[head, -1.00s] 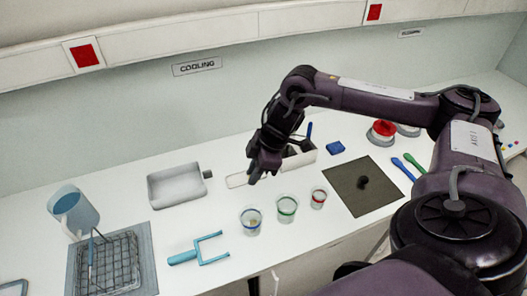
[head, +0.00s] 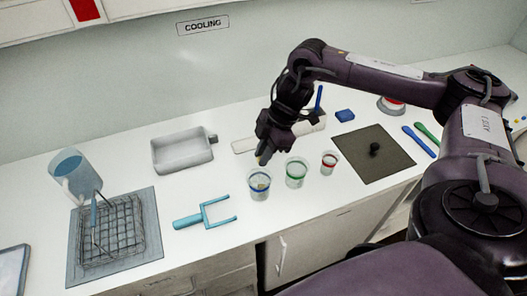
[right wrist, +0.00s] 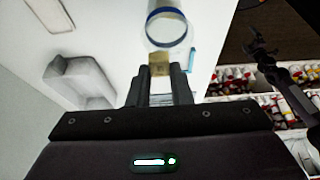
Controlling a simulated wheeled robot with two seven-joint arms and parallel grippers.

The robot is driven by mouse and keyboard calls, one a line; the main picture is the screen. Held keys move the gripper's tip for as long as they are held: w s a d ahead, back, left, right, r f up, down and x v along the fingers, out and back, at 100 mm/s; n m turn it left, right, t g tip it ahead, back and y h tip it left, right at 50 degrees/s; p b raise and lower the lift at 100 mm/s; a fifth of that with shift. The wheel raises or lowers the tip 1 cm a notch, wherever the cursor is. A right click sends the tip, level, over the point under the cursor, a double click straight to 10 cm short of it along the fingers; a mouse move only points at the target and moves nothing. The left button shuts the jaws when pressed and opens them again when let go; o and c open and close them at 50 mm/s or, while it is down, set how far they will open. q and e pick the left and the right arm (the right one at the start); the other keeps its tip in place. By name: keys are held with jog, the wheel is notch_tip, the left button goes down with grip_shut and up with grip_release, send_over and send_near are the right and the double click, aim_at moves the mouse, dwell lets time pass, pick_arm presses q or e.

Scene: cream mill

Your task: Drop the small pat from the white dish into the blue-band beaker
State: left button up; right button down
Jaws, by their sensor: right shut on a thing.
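In the right wrist view (right wrist: 161,72) the fingers are shut on a small tan pat (right wrist: 160,63), which overlaps the beaker's near edge in the picture. A flat white dish (head: 241,147) lies behind, partly hidden by the gripper. A dark arm at the right of the right wrist view looks like my left one; its gripper (right wrist: 258,44) is too small to read.
A green-band beaker (head: 296,176) and a red-band beaker (head: 328,165) stand close by on the right. A blue fork-shaped tool (head: 205,213) lies at the front left. A grey-white tray (head: 183,154), a wire basket (head: 112,232) and a jug (head: 73,172) are further left.

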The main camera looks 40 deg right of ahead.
jog(key=shift+d, duration=0.1)
jog(key=c, duration=1.2)
grip_release()
jog(key=shift+c, duration=0.2)
jog(key=v, duration=0.7)
jog(key=shift+r, duration=0.35)
